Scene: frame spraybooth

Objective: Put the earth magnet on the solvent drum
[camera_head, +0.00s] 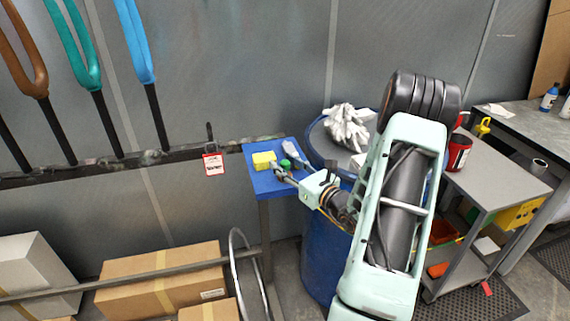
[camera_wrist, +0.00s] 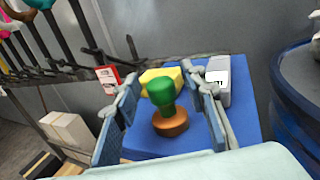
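The earth magnet, a green knob on a copper-brown round base, stands upright on a small blue-topped stand (camera_wrist: 245,128). In the wrist view the magnet (camera_wrist: 162,95) is between the two fingers of my gripper (camera_wrist: 166,88), with gaps on both sides. My gripper is open. In the head view the gripper (camera_head: 283,170) reaches over the stand from the right, and only the magnet's green knob (camera_head: 288,149) shows clearly. The solvent drum (camera_head: 320,255) is a blue barrel right of the stand, partly hidden by my arm. It also shows in the wrist view (camera_wrist: 292,95).
A yellow block (camera_head: 263,160) and a grey-white item (camera_wrist: 218,78) lie on the stand close to the magnet. A grey cart (camera_head: 497,180) with a red can (camera_head: 459,152) stands right.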

